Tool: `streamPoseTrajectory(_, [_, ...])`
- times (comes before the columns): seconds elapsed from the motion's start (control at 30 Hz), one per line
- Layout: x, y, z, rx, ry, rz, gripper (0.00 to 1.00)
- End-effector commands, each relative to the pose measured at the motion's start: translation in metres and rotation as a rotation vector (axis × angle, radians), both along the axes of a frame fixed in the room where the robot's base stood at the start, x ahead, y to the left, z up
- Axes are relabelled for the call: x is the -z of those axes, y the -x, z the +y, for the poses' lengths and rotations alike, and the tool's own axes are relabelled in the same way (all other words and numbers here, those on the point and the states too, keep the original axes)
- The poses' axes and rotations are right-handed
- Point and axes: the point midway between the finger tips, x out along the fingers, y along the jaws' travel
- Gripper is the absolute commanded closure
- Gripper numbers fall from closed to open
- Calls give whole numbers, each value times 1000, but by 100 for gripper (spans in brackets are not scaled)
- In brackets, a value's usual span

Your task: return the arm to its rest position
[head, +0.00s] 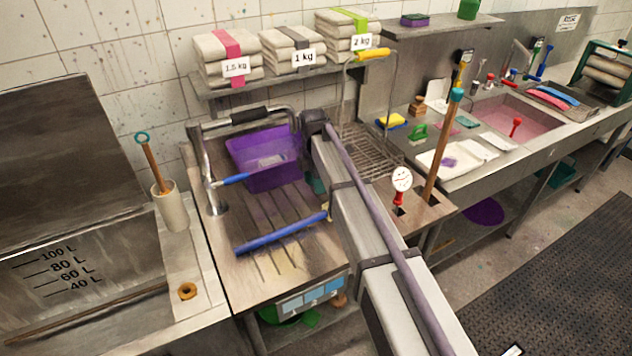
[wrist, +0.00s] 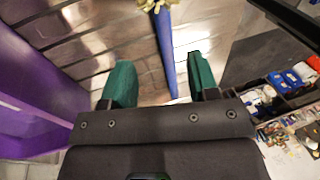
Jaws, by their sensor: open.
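My gripper is mostly hidden behind the arm there; a bit of teal finger (head: 317,186) shows beside the purple tub (head: 265,158). In the wrist view, the two green fingers of my gripper (wrist: 161,85) stand wide apart with nothing held between them. A blue handle with a pale yellow end (wrist: 165,45) lies beyond the gap, apart from the fingers as far as I can tell. The purple tub fills the left edge of the wrist view (wrist: 30,95).
A tap frame (head: 215,165) stands around the tub. A blue-handled tool (head: 282,233) lies across the drainboard front. A wire rack (head: 370,150) and an upright wooden pole (head: 445,150) stand right of the arm. A shelf (head: 260,85) with folded cloth stacks hangs above.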

Motion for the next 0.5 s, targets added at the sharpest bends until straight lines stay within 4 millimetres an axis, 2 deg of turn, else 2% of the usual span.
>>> streamPoseTrajectory(0.37, [0,0,0,0,0,0,45])
streamPoseTrajectory(0.43, [0,0,0,26,7,-1,45])
streamPoseTrajectory(0.5, [0,-1,0,124,29,-13,45])
